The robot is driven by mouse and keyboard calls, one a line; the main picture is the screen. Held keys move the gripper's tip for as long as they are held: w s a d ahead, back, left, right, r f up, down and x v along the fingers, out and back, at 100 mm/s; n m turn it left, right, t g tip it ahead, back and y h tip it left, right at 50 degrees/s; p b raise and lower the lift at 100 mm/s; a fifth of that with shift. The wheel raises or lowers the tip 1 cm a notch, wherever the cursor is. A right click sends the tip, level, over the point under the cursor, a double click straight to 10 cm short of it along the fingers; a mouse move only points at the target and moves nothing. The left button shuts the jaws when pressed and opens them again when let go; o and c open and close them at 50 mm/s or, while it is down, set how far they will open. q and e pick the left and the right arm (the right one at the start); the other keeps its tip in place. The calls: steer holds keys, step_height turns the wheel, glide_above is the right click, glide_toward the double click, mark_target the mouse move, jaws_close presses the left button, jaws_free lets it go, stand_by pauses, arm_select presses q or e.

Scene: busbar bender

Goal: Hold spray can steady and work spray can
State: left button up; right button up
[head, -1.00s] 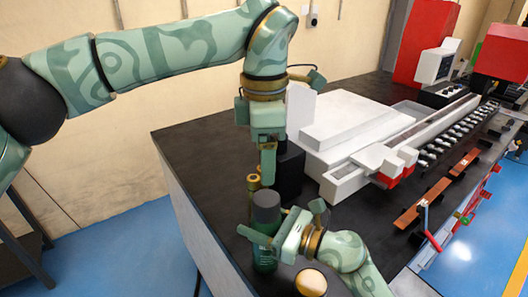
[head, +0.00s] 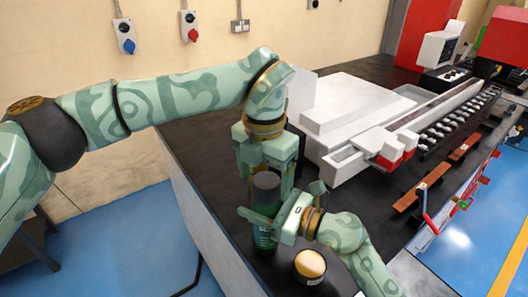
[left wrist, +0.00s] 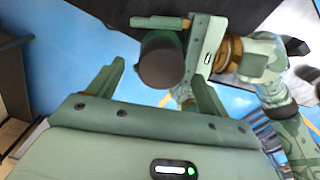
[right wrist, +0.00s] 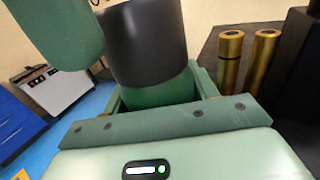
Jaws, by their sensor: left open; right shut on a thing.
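The spray can (head: 264,238) stands upright near the table's front left corner, with a green body and dark cap. My right gripper (head: 262,214) is shut around its body from the right. My left gripper (head: 266,186) points down from above, its open fingers on either side of the cap. In the left wrist view the dark cap (left wrist: 160,62) lies just beyond and between the open fingertips, apparently not gripped. In the right wrist view the can (right wrist: 148,45) stands between my right fingers, and a green part of my left gripper (right wrist: 60,30) hangs close by.
A round tan-topped dark container (head: 310,265) stands just in front of my right gripper. Two brass cylinders (right wrist: 230,60) and a black block (right wrist: 300,65) stand near the can. The white bender (head: 350,120) fills the table behind. Copper bars (head: 420,190) lie at right.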

arm_select(q)
steer(key=shift+f, duration=1.25)
steer(key=c, duration=1.2)
steer(key=shift+r, duration=0.25)
steer(key=shift+r, duration=0.9)
